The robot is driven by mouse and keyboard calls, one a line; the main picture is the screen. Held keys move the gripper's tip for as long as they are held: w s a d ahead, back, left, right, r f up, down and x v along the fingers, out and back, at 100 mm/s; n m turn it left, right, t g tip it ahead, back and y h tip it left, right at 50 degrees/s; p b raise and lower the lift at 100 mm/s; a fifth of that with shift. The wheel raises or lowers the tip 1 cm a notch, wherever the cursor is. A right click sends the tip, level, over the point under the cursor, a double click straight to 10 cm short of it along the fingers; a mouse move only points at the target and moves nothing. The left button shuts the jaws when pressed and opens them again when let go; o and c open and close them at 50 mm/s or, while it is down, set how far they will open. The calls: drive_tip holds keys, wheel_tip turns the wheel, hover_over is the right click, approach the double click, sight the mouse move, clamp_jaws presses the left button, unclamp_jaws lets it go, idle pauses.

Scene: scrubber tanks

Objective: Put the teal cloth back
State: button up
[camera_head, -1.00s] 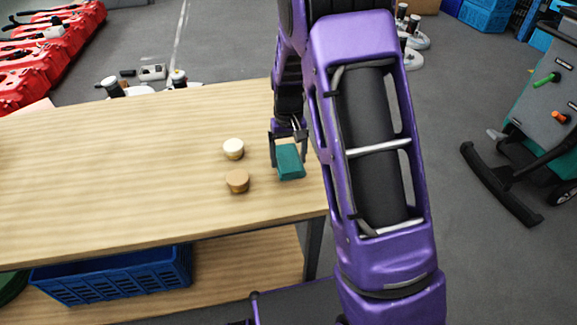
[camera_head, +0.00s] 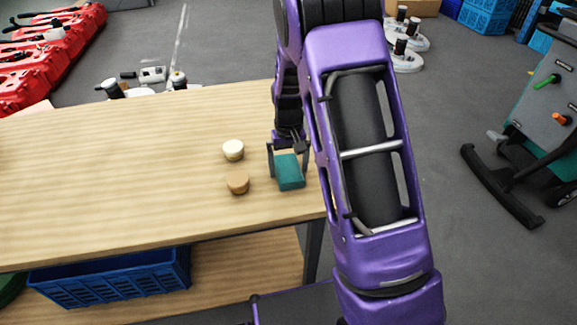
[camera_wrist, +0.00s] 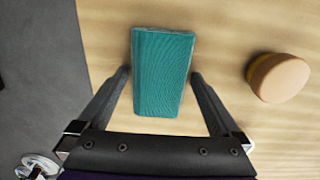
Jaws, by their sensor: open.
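The teal cloth (camera_head: 290,174) is a folded block lying on the wooden table near its right edge. In the wrist view the teal cloth (camera_wrist: 162,72) sits ahead of and between my gripper's fingers, with a gap on each side. My gripper (camera_head: 287,149) is open and empty at the far side of the cloth. In the wrist view my gripper (camera_wrist: 161,72) has its two fingers spread wide to either side of the cloth's near part. My purple arm covers the table's right edge in the head view.
The wooden table (camera_head: 110,165) holds a cream-topped round piece (camera_head: 233,150) and a tan-topped one (camera_head: 237,183), both left of the cloth. A blue crate (camera_head: 115,278) sits on the lower shelf. A wheeled machine (camera_head: 545,110) stands at right. The table's left part is clear.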

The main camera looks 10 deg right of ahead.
sight(288, 167)
wheel_tip(288, 167, up, 12)
drive_tip(key=p, duration=0.1)
drive_tip(key=shift+p, duration=0.3)
drive_tip(key=shift+r, duration=0.1)
